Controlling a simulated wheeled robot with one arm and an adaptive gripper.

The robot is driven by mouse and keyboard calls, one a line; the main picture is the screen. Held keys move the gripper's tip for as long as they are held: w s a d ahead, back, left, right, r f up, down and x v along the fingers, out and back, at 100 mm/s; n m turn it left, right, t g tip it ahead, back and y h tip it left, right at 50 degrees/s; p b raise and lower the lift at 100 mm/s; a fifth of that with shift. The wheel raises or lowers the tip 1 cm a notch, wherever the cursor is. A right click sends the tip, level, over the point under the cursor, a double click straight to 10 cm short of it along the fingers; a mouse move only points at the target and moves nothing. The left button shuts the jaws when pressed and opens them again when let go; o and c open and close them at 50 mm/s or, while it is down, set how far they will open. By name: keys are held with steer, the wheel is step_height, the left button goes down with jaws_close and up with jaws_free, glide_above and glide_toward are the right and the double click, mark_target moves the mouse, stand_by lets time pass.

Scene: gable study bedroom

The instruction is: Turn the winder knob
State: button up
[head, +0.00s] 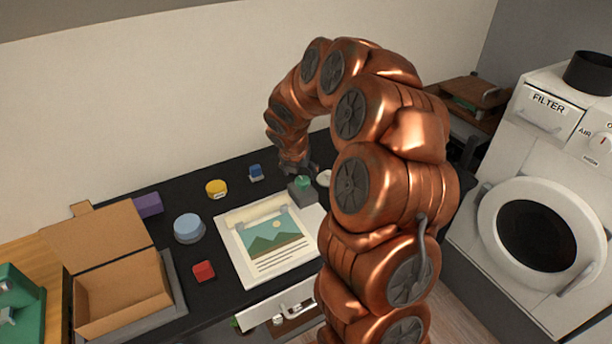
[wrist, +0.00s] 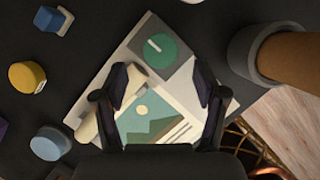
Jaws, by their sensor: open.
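The winder knob is a round green knob (head: 303,182) on a grey square base on the black tabletop. In the wrist view the green knob (wrist: 160,49) shows from above with a pale bar across its top. The grey base (wrist: 171,68) lies at the corner of a picture sheet (wrist: 145,112). My gripper (wrist: 162,84) is open and empty, pointing down. Its fingertips are apart on either side of the view's middle, and the knob appears just above the gap between them.
An open cardboard box (head: 120,300) is farther left. A white machine (head: 548,200) stands at right. Black table is bare between the objects.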

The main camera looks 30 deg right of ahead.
mark_target(303, 180)
steer(key=shift+p+x, duration=0.3)
steer(key=shift+x, duration=2.05)
steer(key=shift+d, duration=0.1)
